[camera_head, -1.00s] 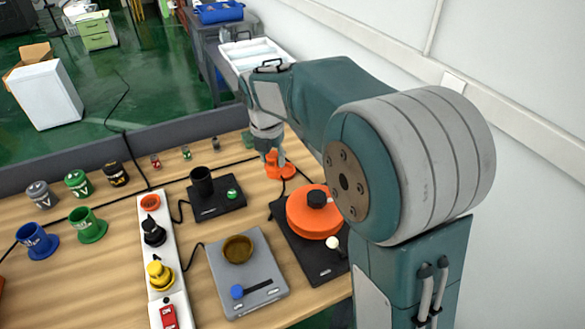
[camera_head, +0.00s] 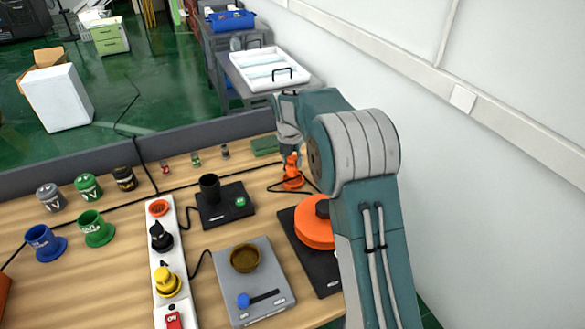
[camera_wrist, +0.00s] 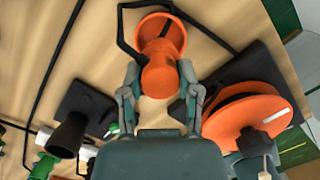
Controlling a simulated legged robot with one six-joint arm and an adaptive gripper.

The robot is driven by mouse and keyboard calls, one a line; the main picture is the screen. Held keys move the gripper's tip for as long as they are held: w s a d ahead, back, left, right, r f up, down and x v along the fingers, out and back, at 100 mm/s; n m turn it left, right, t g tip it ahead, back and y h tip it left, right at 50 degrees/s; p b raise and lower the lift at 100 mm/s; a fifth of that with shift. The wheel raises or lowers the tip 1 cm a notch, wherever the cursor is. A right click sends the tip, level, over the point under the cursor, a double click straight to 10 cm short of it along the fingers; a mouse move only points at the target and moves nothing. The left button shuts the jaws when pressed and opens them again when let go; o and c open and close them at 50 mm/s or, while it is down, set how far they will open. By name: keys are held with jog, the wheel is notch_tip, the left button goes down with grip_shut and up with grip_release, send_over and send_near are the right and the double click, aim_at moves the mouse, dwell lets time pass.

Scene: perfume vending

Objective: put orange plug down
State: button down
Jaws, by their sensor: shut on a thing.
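The orange plug (camera_head: 292,181) is at the far right of the wooden table, its wide end down and seemingly at the table surface; I cannot tell whether it bears its weight there. It also shows in the wrist view (camera_wrist: 159,72), with its narrow body between the two fingers and its flared end beyond. My gripper (camera_head: 291,158) is above it and shut on its narrow body. My gripper also shows in the wrist view (camera_wrist: 160,88).
A black cable (camera_wrist: 125,32) loops beside the plug. The orange disc (camera_head: 314,230) on a black base is nearer. A black cup device (camera_head: 210,187) is left, and a white power strip (camera_head: 157,245) farther left. A green block (camera_head: 265,146) lies behind.

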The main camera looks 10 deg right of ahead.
aim_at(292, 168)
jog(key=shift+w+d+f, duration=0.1)
jog(key=shift+w+f, duration=0.2)
jog(key=shift+f, duration=1.5)
jog(key=shift+s+f, duration=0.1)
jog(key=shift+c, duration=1.5)
grip_release()
